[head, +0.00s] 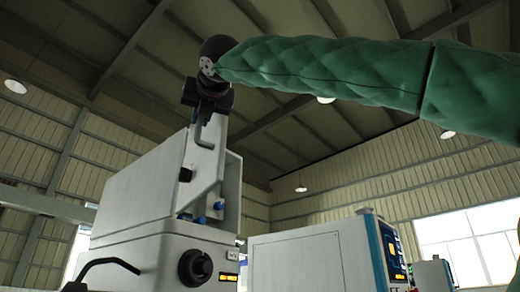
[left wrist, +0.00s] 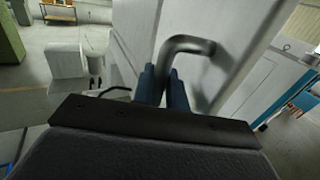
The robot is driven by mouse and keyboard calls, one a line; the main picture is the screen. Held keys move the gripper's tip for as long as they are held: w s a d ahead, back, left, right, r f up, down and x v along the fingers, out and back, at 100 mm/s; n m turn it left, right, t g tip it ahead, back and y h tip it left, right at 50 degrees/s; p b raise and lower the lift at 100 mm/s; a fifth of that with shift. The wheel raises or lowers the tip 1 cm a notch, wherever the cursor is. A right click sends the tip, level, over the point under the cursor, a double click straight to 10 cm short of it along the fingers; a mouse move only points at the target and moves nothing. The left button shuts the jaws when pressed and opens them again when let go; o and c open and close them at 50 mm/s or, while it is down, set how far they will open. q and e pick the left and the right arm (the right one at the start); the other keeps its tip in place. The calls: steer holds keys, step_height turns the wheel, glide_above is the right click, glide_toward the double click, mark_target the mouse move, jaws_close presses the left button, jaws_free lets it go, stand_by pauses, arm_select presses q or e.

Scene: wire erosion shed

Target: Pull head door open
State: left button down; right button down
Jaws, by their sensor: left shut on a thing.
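The machine head (head: 140,190) is a pale grey box high on a white machine in the head view. A white door panel (head: 205,155) is at its right side, and gaps with blue parts show around it. How far it stands open I cannot tell. A dark bent bar handle (head: 199,130) is near the panel's top. My left gripper (head: 206,103) is at this handle. In the left wrist view, its blue fingers (left wrist: 163,88) are shut on the grey handle (left wrist: 188,43), against the pale door face (left wrist: 235,28). My right gripper is not in view.
Under the head is the machine body with a black round knob (head: 195,266) and a lit orange display (head: 228,277). A white and blue cabinet (head: 315,255) stands to the right. The left wrist view shows a workbench (left wrist: 75,14) and bare floor.

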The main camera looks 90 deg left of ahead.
arm_select(q)
steer(key=c, duration=1.8)
jaws_free()
steer(key=shift+o, duration=0.2)
steer(key=v, duration=0.7)
steer(key=shift+w+d+b, duration=0.15)
steer(key=shift+d+b, duration=0.15)
steer(key=shift+d, duration=0.05)
